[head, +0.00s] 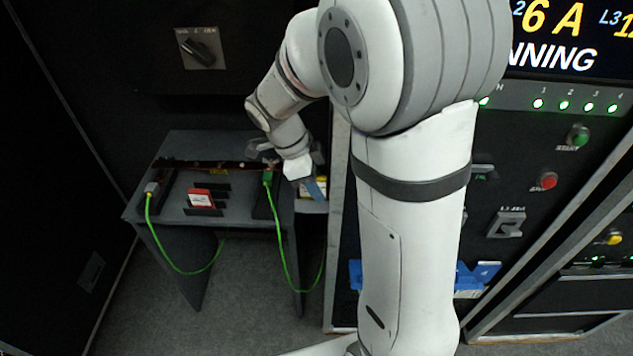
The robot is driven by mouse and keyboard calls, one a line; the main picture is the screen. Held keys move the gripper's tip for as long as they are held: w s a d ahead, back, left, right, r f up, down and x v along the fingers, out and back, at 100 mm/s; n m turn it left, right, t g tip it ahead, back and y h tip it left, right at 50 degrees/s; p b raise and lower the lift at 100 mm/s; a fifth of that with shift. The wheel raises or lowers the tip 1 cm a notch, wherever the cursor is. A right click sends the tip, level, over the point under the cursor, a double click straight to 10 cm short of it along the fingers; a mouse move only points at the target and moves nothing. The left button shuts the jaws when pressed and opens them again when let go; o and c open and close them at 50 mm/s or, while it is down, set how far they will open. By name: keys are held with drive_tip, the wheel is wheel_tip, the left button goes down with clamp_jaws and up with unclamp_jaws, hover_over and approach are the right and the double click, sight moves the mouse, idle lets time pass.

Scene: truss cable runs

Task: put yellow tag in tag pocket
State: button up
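My gripper (312,187) is over the right end of the small grey table, beside the cabinet. Its blue finger shows, and my wrist hides much of what lies around it. A small yellow and white thing (322,188) shows right behind the blue finger; it may be the yellow tag, but I cannot tell if it is held. A red and white tag (200,200) lies among black holders on the table. I cannot make out for sure which thing is the tag pocket.
The grey table (180,141) carries a dark bar and two green cables (285,250) that hang down in front. My arm covers the middle.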

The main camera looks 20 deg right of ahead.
drive_tip(key=shift+r, duration=0.1)
drive_tip(key=v, duration=1.1)
drive_tip(key=s+d+f+n+t+y, duration=0.1)
drive_tip(key=s+d+n+t+y, duration=0.1)
drive_tip(key=s+n, duration=0.5)
drive_tip(key=s+d+f+n+t+y, duration=0.2)
drive_tip(key=s+n, duration=0.6)
drive_tip(key=n, duration=0.6)
drive_tip(key=shift+s+n+t+b, duration=0.3)
drive_tip(key=shift+b, duration=0.15)
idle(0.8)
